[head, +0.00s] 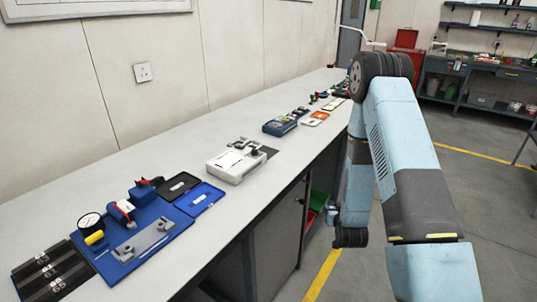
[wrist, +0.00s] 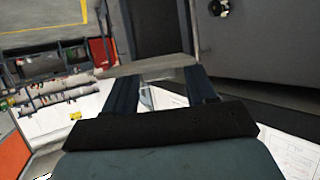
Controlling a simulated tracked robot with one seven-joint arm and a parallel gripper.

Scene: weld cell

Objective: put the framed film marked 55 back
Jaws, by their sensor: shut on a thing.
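My gripper (wrist: 157,76) shows in the wrist view, its two dark blue fingers closed on a flat, pale grey piece (wrist: 150,67) seen nearly edge-on across the fingertips. A clear patch shows between the fingers. No number can be read on the piece, so I cannot tell whether it is the framed film marked 55. In the head view my arm hangs right of the bench and the gripper cannot be made out. A black panel (head: 52,272) with several small white marks lies at the bench's near left end; the marks are too small to read.
The long grey bench (head: 210,215) carries a blue tray (head: 180,232) of tools, an open blue case (head: 200,198), a white device (head: 236,163) and a blue instrument (head: 280,126). Its front strip is mostly clear. Open floor (head: 480,180) lies to the right.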

